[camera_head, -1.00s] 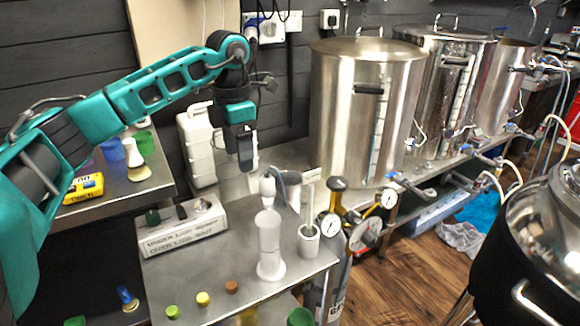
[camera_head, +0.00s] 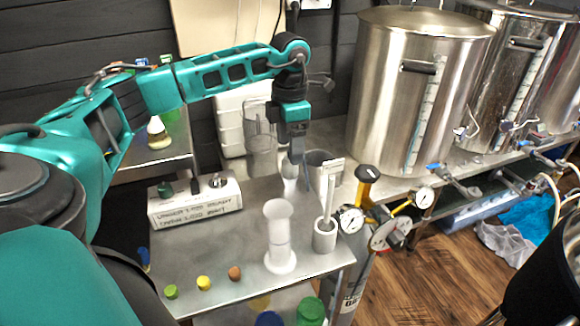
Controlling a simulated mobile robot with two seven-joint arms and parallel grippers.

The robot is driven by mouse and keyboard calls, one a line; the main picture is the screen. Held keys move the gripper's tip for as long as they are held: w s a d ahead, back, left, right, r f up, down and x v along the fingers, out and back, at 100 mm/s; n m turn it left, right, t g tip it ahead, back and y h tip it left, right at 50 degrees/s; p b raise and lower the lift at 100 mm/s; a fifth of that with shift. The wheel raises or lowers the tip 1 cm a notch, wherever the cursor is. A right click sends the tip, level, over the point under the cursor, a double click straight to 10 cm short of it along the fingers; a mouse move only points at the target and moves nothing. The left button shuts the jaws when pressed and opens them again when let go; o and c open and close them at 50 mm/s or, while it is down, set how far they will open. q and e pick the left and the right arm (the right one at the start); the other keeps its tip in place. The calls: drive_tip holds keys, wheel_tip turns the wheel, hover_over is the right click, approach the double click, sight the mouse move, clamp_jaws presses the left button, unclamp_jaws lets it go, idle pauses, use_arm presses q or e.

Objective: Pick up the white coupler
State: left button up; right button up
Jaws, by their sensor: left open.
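My left gripper (camera_head: 296,158) hangs pointing down over the back of the steel table (camera_head: 228,262), its jaws open. A small white piece (camera_head: 290,186), probably the white coupler, stands upright just below the fingertips. The fingers hide its upper part, and I cannot tell whether they touch it. A taller white waisted cylinder (camera_head: 279,240) with a flared top and round foot stands in front of it. My right gripper is not in view.
A lettered block (camera_head: 195,203) is at the left, and green, yellow and orange stoppers (camera_head: 203,283) line the front. A grey cup (camera_head: 324,167) and clear jug (camera_head: 261,154) stand behind. Gauges (camera_head: 390,232) flank the right edge.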

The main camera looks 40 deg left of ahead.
use_arm(q)
drive_tip(key=f, duration=0.5)
drive_tip(key=shift+w, duration=0.35)
drive_tip(key=shift+c, duration=0.5)
drive_tip(key=shift+r, duration=0.1)
drive_tip(key=c, duration=1.1)
